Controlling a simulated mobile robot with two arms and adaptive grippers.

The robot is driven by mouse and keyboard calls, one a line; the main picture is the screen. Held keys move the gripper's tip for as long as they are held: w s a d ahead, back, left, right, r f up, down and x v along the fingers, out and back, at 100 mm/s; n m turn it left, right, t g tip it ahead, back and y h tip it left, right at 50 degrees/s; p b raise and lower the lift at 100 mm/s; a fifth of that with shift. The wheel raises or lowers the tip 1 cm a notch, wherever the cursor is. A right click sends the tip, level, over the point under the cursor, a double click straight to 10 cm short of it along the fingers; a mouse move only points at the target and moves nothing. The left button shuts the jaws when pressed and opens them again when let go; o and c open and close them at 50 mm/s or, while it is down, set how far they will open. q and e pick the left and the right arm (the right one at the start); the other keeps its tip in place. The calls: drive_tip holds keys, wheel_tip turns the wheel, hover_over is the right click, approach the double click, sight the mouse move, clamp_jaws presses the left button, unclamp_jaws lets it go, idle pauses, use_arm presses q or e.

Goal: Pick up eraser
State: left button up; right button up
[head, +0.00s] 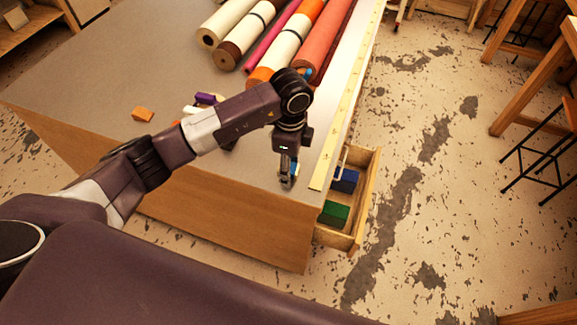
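My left arm reaches in from the left across the grey-topped table (100,75). My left gripper (287,183) points down over the table's near right corner. Its fingers look narrow from here, and I cannot tell whether they are open or shut. A small blue patch (295,168) shows right beside the fingers; I cannot tell whether it is an eraser or whether it is held. A small orange block (142,114) lies on the left part of the tabletop. I cannot identify the eraser for certain. My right gripper is not in view.
Several rolls, including a red one (322,45), lie at the back of the table. A yellow ruler strip (345,95) runs along the right edge. An open drawer (362,205) holds a green box (335,213) and a blue box (345,181). Small purple and white items (205,99) lie behind my arm.

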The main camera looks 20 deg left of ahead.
use_arm(q)
drive_tip(key=c, duration=1.3)
drive_tip(key=shift+o, duration=0.2)
drive_tip(key=shift+w+r+b, duration=0.15)
drive_tip(key=shift+r+b, duration=0.15)
drive_tip(key=shift+r, duration=0.3)
wheel_tip(320, 180, up, 8)
drive_tip(key=b, duration=0.2)
drive_tip(key=shift+b, duration=0.3)
wheel_tip(320, 180, up, 11)
drive_tip(key=shift+f, duration=0.15)
